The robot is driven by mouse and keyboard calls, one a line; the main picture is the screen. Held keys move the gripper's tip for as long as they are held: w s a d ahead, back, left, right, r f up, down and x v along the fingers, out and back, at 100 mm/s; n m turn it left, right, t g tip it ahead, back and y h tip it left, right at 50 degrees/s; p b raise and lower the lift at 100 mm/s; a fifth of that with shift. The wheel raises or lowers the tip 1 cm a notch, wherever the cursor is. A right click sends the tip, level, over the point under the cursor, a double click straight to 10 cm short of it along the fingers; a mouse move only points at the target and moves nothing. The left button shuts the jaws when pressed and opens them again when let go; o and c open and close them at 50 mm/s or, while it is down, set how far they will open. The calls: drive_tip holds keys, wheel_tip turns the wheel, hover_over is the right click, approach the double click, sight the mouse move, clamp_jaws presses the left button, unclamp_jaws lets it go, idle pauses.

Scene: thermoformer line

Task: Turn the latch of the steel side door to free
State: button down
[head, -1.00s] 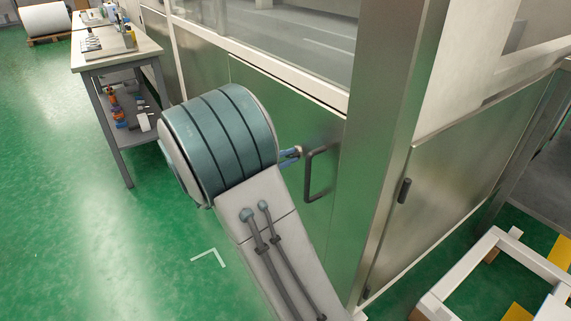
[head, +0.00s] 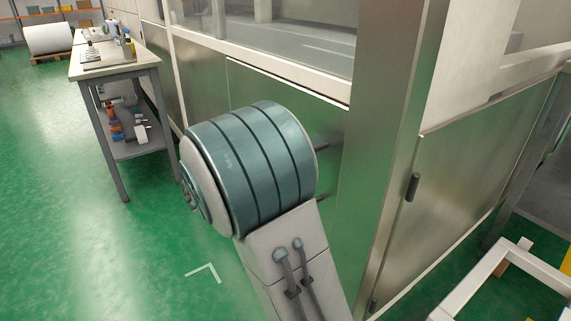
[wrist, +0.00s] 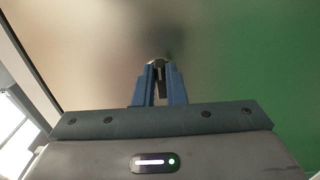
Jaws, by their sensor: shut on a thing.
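The steel side door (head: 250,88) is the brushed metal panel behind my arm in the head view; it fills most of the wrist view (wrist: 100,45). Its dark handle (head: 321,147) shows only as two short ends beside my arm. In the wrist view my gripper (wrist: 159,75) has its blue fingers close together at the door's face, shut on the small rounded metal latch (wrist: 157,63). The latch is mostly covered by the fingertips, so its turn angle cannot be told. In the head view my arm hides the gripper and latch.
A steel corner post (head: 385,130) stands just right of the door, with another panel with a dark handle (head: 412,187) beyond it. A workbench (head: 118,68) stands at left. A white frame (head: 490,285) lies at lower right. Green floor (head: 60,220) is open at left.

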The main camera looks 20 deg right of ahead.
idle(0.3)
drive_tip(key=c, duration=1.5)
unclamp_jaws()
drive_tip(key=s+a+p, duration=0.1)
drive_tip(key=a, duration=0.3)
drive_tip(key=a+p, duration=0.1)
drive_tip(key=a, duration=0.4)
drive_tip(key=s+a+p, duration=0.1)
drive_tip(key=a, duration=0.3)
drive_tip(key=shift+s+a+p, duration=0.3)
drive_tip(key=shift+p, duration=0.05)
